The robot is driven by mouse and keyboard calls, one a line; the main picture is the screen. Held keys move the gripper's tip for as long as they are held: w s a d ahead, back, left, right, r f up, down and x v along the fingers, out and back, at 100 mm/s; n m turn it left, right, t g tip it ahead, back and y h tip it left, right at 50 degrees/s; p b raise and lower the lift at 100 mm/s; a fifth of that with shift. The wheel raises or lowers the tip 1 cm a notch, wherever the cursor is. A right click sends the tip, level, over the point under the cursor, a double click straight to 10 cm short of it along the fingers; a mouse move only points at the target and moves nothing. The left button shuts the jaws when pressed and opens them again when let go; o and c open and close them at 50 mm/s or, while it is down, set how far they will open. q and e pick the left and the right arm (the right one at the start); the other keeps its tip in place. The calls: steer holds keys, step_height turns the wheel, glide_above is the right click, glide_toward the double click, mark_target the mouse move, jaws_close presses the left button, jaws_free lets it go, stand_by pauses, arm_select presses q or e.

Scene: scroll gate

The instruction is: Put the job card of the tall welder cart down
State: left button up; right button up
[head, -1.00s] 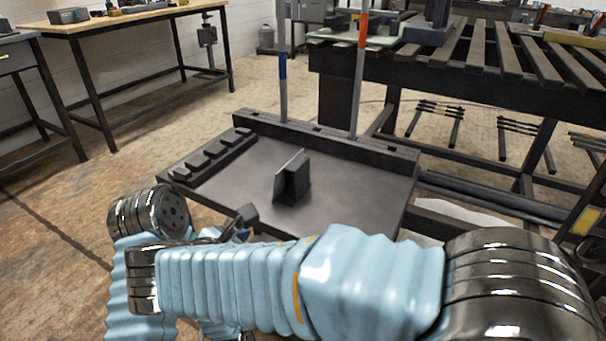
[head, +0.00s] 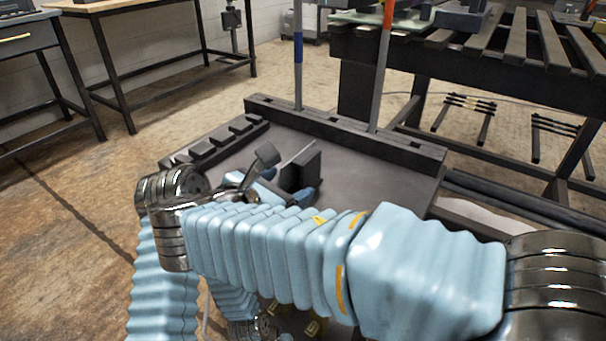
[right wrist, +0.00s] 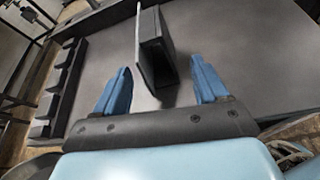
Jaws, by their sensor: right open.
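The job card appears to be the thin grey plate (head: 300,152) standing upright against a dark block (head: 304,171) on the grey cart deck (head: 358,185). In the right wrist view the plate (right wrist: 148,70) shows nearly edge-on, with the dark block (right wrist: 156,32) beside it. My right gripper (head: 287,184) is open at the plate, partly hidden behind my own arm. In the wrist view its blue fingers (right wrist: 158,80) stand apart, one on each side of the plate's near end, with gaps visible. My left gripper cannot be made out.
Two thin posts rise behind the deck's dark back rail (head: 345,131), one with a blue band (head: 298,47), one with an orange-red band (head: 388,14). A notched black rack (head: 222,140) lines the left side. A slatted table (head: 480,60) stands behind at right.

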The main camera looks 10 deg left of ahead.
mark_target(295, 179)
steer(key=x, duration=0.4)
steer(key=shift+w, duration=0.15)
steer(key=shift+c, duration=0.5)
steer(key=c, duration=1.1)
steer(key=shift+o, duration=0.2)
steer(key=shift+r, duration=0.1)
